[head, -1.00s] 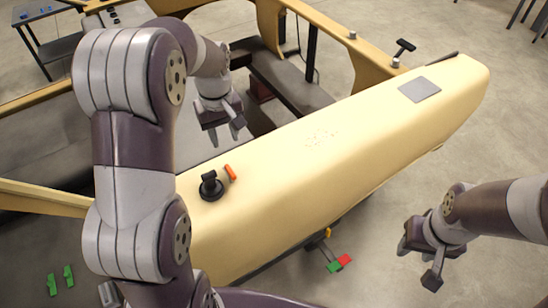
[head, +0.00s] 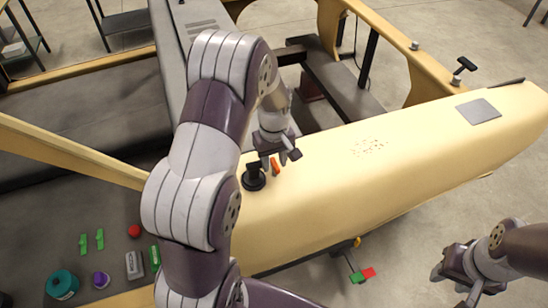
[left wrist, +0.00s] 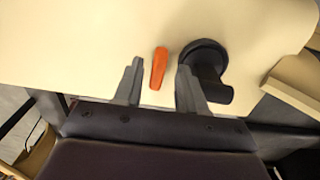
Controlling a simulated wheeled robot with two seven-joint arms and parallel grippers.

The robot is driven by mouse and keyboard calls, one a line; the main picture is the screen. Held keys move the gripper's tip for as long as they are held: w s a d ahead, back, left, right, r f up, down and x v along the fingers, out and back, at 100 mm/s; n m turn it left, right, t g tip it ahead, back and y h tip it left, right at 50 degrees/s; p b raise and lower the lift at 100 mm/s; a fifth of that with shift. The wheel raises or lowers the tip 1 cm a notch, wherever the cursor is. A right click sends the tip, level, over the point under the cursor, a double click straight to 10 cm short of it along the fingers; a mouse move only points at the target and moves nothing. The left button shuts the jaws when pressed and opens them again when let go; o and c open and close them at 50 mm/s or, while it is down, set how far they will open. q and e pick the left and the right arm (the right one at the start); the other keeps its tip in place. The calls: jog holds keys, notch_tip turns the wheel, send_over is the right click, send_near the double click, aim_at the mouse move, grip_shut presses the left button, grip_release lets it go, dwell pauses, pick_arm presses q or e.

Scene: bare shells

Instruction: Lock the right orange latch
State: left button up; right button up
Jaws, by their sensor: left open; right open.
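An orange latch (head: 275,166) lies on the cream shell (head: 330,190), beside a round black knob-like fitting (head: 254,178). In the left wrist view the orange latch (left wrist: 158,68) shows between the fingers of my left gripper (left wrist: 158,85), apart from both. The black fitting (left wrist: 205,65) is just right of it, by the right finger. My left gripper (head: 281,160) is open and empty, right at the latch in the head view. My right gripper (head: 461,283) is open and empty at the lower right, away from the shell. I see only one orange latch.
A grey square plate (head: 479,111) and a black T-shaped handle (head: 463,69) are at the right. A red and green piece (head: 362,275) sticks out below the shell. Green pieces, a red button (head: 134,231) and a teal round object (head: 62,284) lie at the lower left.

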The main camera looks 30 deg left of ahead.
pick_arm(q)
jog(key=shift+d+r, duration=0.1)
jog(key=shift+d, duration=0.15)
grip_shut()
jog(key=shift+n, duration=0.3)
jog(key=n, duration=0.8)
jog(key=shift+w+a+n, duration=0.1)
jog(key=shift+n, duration=0.2)
jog(key=n, duration=0.4)
jog(key=shift+n, duration=2.5)
